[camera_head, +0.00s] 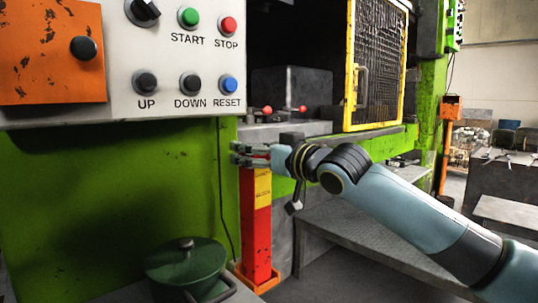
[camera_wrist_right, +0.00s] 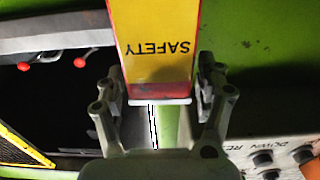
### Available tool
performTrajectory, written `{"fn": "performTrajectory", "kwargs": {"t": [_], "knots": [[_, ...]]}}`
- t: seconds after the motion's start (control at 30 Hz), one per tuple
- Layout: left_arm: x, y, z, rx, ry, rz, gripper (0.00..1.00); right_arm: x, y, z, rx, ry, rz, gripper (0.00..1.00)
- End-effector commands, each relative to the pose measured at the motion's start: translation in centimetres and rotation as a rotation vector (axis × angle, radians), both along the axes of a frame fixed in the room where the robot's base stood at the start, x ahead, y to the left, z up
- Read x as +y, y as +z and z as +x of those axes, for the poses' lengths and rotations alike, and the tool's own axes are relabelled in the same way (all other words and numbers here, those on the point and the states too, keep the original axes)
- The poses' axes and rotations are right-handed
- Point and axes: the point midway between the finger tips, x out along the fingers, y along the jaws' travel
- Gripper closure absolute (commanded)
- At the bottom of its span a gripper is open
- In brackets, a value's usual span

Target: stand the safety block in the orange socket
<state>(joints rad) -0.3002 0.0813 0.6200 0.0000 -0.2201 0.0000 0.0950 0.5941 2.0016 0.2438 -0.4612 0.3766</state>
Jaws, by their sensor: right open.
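The safety block (camera_head: 257,225) is a tall red bar with a yellow label near its top. It stands upright in the head view, its lower end inside the rim of the orange socket (camera_head: 266,287). My right gripper (camera_head: 240,153) is at the top of the block. In the right wrist view the yellow face of the block (camera_wrist_right: 152,40), with SAFETY upside down, lies between the open fingers (camera_wrist_right: 163,84). There appears to be a gap on each side of the block. The inside of the socket is hidden. My left gripper is not in view.
A green pot with a lid (camera_head: 186,264) stands left of the socket. The control panel (camera_head: 175,60) is at upper left. The yellow-framed mesh guard (camera_head: 377,60) and red-knobbed levers (camera_head: 267,110) are behind my right arm. A grey step (camera_head: 365,235) lies to the right.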

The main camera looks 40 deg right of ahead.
Motion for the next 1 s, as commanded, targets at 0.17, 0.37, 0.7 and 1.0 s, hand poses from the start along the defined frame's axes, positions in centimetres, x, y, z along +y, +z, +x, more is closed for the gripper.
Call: {"fn": "performTrajectory", "kwargs": {"t": [0.17, 0.37, 0.7, 1.0], "knots": [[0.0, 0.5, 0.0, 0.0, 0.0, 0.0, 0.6, -0.2, -0.2, -2.6, 0.007, 0.002, -0.009, 0.28], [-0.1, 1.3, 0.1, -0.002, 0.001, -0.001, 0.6, -0.4, 0.0, -5.9, 0.006, 0.004, -0.011, 0.28], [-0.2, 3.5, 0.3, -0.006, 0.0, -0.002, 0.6, -0.9, 0.0, -10.0, 0.009, -0.002, -0.008, 0.28], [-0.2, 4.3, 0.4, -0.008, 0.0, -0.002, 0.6, -1.3, -0.5, -11.6, 0.01, -0.008, -0.006, 0.28]]}}
